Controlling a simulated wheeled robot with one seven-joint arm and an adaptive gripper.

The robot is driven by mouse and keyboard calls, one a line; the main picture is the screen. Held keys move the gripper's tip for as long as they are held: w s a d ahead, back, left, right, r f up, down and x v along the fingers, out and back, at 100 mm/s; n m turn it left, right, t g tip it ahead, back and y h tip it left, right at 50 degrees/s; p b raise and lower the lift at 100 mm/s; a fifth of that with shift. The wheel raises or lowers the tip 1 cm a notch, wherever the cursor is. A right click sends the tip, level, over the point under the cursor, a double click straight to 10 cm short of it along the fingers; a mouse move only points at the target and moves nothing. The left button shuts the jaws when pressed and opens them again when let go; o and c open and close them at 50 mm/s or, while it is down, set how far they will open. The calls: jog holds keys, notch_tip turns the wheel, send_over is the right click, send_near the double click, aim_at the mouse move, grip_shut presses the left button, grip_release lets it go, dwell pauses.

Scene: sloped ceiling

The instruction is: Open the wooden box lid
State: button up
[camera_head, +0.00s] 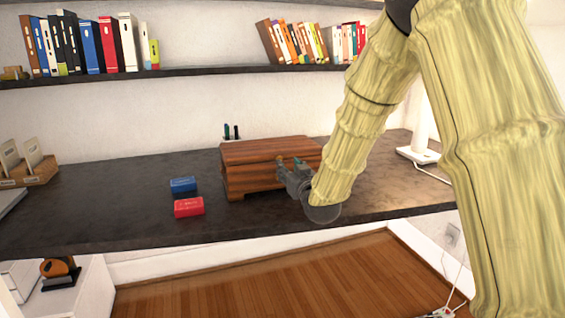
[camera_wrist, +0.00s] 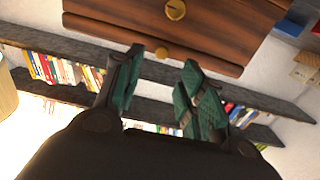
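The wooden box (camera_head: 250,182) is reddish brown and stands on the dark shelf-like desk, with its lid (camera_head: 262,150) down. My gripper (camera_head: 283,165) is at the box's front face, toward its right side. In the wrist view the box (camera_wrist: 215,30) fills the top, with a round gold fitting (camera_wrist: 175,10) on its face and a smaller gold piece (camera_wrist: 162,53) at its edge. The teal-padded fingers of my gripper (camera_wrist: 162,62) are apart, with the smaller gold piece showing in line with the gap. Nothing is held. I cannot tell whether the fingers touch the box.
A blue box (camera_head: 183,185) and a red box (camera_head: 188,207) lie left of the wooden box on the dark desk (camera_head: 100,205). Pens (camera_head: 231,131) show behind it. A white lamp base (camera_head: 417,155) stands to the right. Book shelves (camera_head: 190,71) hang above. The desk's left part is mostly clear.

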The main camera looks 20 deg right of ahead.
aim_at(281, 158)
jog(key=w, duration=0.8)
jog(key=shift+a, duration=0.25)
grip_shut()
jog(key=shift+d, duration=0.15)
jog(key=shift+r, duration=0.1)
